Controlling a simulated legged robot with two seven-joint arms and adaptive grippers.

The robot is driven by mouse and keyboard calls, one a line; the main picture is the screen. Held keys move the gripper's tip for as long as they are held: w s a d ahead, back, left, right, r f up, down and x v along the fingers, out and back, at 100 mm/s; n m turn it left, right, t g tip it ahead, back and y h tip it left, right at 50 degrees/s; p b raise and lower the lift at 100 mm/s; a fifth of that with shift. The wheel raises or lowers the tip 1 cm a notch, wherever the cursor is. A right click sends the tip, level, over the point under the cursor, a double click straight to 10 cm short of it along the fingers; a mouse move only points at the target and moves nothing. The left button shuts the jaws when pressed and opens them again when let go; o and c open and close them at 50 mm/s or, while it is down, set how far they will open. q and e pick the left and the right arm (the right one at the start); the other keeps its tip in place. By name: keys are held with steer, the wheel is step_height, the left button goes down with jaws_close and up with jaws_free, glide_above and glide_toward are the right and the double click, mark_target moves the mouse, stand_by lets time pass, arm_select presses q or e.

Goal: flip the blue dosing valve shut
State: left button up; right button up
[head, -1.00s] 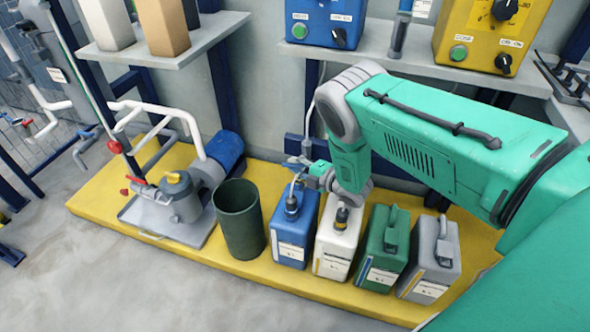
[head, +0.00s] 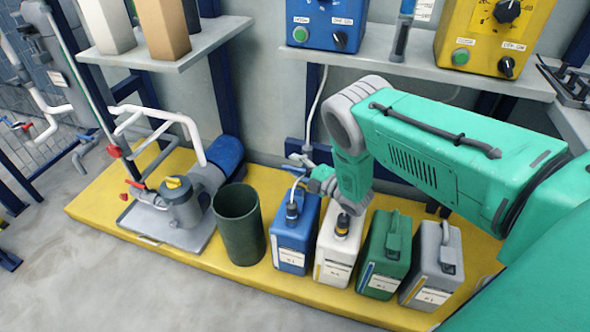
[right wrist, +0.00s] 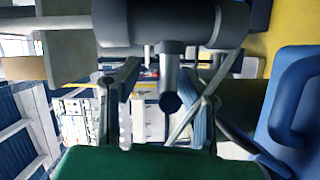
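A blue canister (head: 295,235) stands on the yellow platform, with a dark fitting (head: 291,212) and a white hose on top. Small grey-blue parts (head: 299,160) show above it. I cannot tell whether they are the blue dosing valve or my fingertips. My right gripper (head: 318,180) is above the blue and white canisters, partly hidden by its own wrist. In the right wrist view its fingers (right wrist: 165,108) stand apart. A dark horizontal cylinder (right wrist: 170,22) with a stub (right wrist: 171,85) shows in front of them. Contact and the valve's setting cannot be made out. My left gripper is out of view.
White (head: 338,250), green (head: 385,260) and grey (head: 430,270) canisters stand right of the blue one. A dark green bin (head: 239,225) and a pump (head: 185,205) stand left. A shelf with control boxes overhangs behind. The grey floor in front is clear.

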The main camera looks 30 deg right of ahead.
steer(key=shift+s+a+f, duration=0.1)
steer(key=shift+s+f, duration=0.1)
